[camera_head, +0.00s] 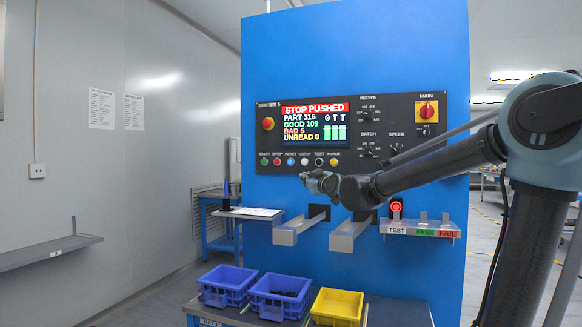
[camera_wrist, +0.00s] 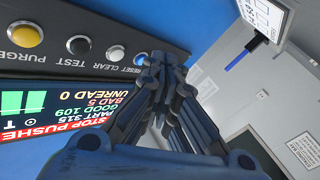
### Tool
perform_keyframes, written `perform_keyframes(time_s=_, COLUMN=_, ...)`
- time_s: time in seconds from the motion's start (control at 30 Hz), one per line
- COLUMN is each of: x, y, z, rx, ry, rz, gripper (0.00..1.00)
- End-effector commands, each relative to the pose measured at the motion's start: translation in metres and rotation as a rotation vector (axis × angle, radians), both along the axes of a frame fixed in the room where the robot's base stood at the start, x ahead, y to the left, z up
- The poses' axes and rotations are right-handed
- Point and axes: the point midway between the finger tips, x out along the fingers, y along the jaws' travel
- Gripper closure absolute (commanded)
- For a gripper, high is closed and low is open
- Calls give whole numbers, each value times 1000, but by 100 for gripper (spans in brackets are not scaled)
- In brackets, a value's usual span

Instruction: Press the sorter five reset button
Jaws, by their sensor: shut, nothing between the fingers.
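The Sorter 5 panel (camera_head: 378,108) is on a tall blue cabinet. Its blue RESET button (camera_head: 290,161) is third from the left in the lower button row, between red STOP (camera_head: 277,161) and white CLEAR (camera_head: 304,161). The screen (camera_head: 315,123) reads STOP PUSHED. My gripper (camera_head: 308,177) is shut and empty, just below the row in the head view. In the wrist view, the fingertips (camera_wrist: 160,60) overlap the RESET button (camera_wrist: 142,59) and partly hide it. I cannot tell whether they touch it.
A red stop knob (camera_head: 268,124) is at the panel's left and a red-and-yellow main switch (camera_head: 428,110) at its right. Two metal chutes (camera_head: 290,232) jut out below my arm. Blue bins (camera_head: 228,280) and a yellow bin (camera_head: 338,304) stand below.

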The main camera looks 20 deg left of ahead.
Motion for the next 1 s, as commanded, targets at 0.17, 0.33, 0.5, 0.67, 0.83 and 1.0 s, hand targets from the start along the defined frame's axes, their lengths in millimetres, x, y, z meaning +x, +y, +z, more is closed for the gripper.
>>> perform_keyframes(time_s=0.17, x=2, y=68, z=43, rx=74, ry=-159, rz=15, gripper=100)
perform_keyframes(time_s=0.33, x=-2, y=98, z=63, rx=112, ry=-240, rz=12, gripper=100)
perform_keyframes(time_s=0.5, x=-2, y=105, z=68, rx=123, ry=-261, rz=9, gripper=100)
perform_keyframes(time_s=0.67, x=-2, y=104, z=68, rx=122, ry=-260, rz=9, gripper=100)
perform_keyframes(time_s=0.83, x=0, y=104, z=68, rx=122, ry=-260, rz=9, gripper=100)
perform_keyframes(time_s=1.0, x=10, y=103, z=68, rx=122, ry=-260, rz=7, gripper=100)
